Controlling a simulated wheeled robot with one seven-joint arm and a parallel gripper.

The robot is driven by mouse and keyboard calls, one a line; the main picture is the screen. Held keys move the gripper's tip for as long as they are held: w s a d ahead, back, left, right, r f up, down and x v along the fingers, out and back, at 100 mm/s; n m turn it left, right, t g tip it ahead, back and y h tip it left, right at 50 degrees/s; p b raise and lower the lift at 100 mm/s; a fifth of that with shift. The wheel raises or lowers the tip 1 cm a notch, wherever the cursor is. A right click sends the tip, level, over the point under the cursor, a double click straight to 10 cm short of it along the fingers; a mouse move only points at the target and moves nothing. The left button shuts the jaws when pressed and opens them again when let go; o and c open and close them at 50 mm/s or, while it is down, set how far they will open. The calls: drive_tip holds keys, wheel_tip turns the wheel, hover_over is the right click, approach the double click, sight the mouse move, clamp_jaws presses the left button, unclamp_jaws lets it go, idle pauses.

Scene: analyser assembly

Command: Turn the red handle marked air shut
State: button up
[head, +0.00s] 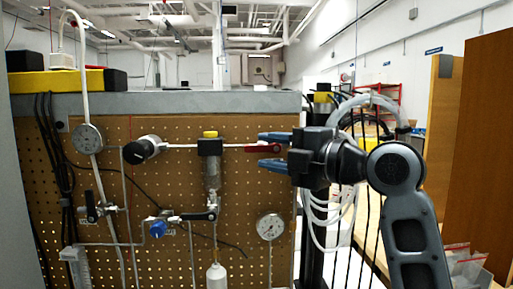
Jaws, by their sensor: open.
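The red handle (262,148) shows on the pegboard panel, at the right end of a thin horizontal metal tube. It lies level, pointing right. Its marking is too small to read. My gripper (268,150) comes in from the right with its two blue fingers open, one above and one below the handle's right end. In this view the fingers look apart from the handle, with a gap on both sides. I cannot tell how far the fingers are from the board in depth.
Left of the handle are a yellow-capped filter (210,160) and a black round knob (135,152). Below are a black lever valve (200,215), a blue knob (158,229) and a pressure gauge (270,227). Cables and hoses hang beside the panel's right edge, behind my arm.

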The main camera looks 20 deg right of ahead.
sight(258, 149)
drive_tip(key=shift+x, duration=2.1)
drive_tip(key=shift+c, duration=0.2)
clamp_jaws()
